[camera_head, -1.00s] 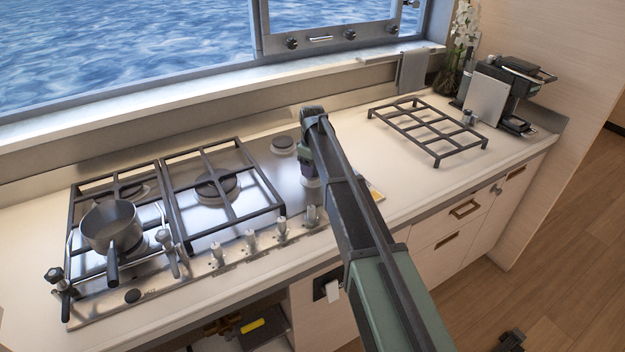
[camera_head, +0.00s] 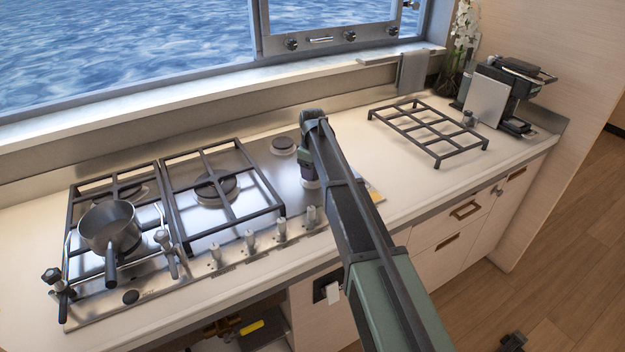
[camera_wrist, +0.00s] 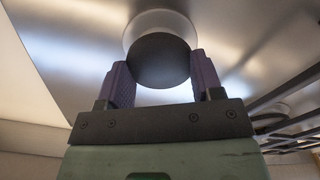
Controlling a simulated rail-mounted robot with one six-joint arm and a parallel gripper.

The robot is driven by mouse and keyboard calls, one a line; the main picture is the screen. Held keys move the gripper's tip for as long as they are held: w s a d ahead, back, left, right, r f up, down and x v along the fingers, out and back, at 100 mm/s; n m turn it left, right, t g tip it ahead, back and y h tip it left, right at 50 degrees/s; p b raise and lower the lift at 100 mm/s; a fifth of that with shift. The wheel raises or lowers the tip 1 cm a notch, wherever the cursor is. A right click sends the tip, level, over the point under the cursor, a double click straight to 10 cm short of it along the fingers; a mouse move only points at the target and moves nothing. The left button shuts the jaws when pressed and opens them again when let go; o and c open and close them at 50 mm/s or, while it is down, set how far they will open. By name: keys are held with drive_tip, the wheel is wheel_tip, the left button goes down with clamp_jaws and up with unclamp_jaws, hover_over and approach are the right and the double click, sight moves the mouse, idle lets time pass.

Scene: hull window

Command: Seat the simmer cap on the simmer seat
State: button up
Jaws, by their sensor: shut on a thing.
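In the wrist view my gripper (camera_wrist: 162,68) is shut on the simmer cap (camera_wrist: 160,60), a round flat black disc between its two purple fingers. A pale round ring, apparently the simmer seat (camera_wrist: 160,18), shows just beyond the cap, with the cap overlapping much of it. I cannot tell whether cap and seat touch. In the head view my gripper (camera_head: 307,170) points down over the front right of the steel hob. The cap is not distinguishable there, and a bit of the pale seat (camera_head: 311,184) shows under the gripper.
A capped burner (camera_head: 283,145) lies behind my gripper. A pan grate (camera_head: 222,195) stands to the left, and a saucepan (camera_head: 112,228) sits on the far left grate. Several knobs (camera_head: 281,228) line the hob front. A loose grate (camera_head: 428,130) lies on the counter to the right.

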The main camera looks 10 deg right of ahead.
drive_tip(key=shift+f+b, duration=0.4)
idle(0.4)
idle(0.5)
drive_tip(key=o, duration=0.8)
drive_tip(key=shift+c, duration=0.2)
drive_tip(key=shift+r, duration=0.15)
drive_tip(key=shift+r+p, duration=1.65)
drive_tip(key=shift+p, duration=0.15)
drive_tip(key=shift+o, duration=0.3)
drive_tip(key=o, duration=0.4)
drive_tip(key=c, duration=0.5)
drive_tip(key=shift+o, duration=0.2)
